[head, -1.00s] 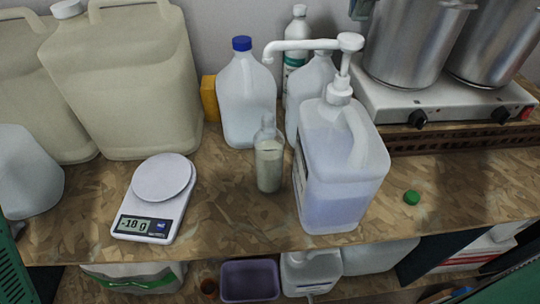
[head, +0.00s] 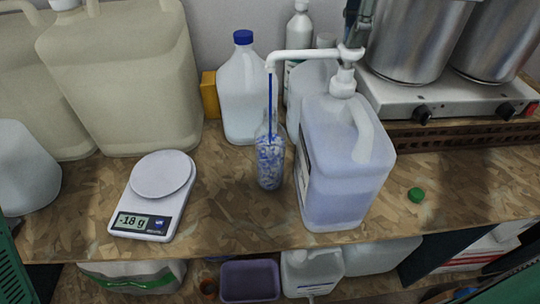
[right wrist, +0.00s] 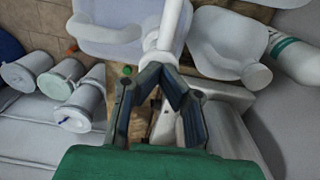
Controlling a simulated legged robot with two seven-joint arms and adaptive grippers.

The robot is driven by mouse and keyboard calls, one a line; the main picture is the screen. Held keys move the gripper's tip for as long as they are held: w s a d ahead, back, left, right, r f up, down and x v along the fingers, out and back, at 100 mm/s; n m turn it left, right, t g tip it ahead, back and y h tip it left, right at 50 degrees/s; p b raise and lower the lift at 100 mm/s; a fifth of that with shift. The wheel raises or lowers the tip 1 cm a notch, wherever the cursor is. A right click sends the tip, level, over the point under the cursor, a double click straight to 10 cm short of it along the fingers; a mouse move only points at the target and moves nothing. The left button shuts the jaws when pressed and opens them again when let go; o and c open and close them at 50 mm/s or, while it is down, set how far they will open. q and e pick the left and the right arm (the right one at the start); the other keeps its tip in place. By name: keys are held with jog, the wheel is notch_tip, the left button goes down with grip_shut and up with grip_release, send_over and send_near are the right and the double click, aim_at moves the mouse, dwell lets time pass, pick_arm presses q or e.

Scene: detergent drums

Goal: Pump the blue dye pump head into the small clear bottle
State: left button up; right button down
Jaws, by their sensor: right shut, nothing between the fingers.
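The white pump head (head: 347,54) sits on the large translucent jug (head: 345,165), which holds pale bluish liquid. The pump head is pressed low, and a thin blue stream falls from its spout into the small clear bottle (head: 270,160). The bottle stands upright left of the jug, with mottled blue and white contents. My right gripper (head: 352,40) is shut and empty, its tips on top of the pump head. In the right wrist view, its fingers (right wrist: 160,75) meet by the white pump.
A digital scale (head: 155,195) stands at the left, its display showing about -18 g. A blue-capped jug (head: 245,95) is behind the bottle. Large beige canisters (head: 130,80) are at the left. Steel pots (head: 415,40) stand on a burner at the right. A green cap (head: 416,194) lies on the bench.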

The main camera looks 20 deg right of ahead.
jog(key=shift+f, duration=0.5)
jog(key=shift+r, duration=0.1)
notch_tip(320, 180, up, 3)
jog(key=p, duration=0.3)
jog(key=shift+r, duration=1.8)
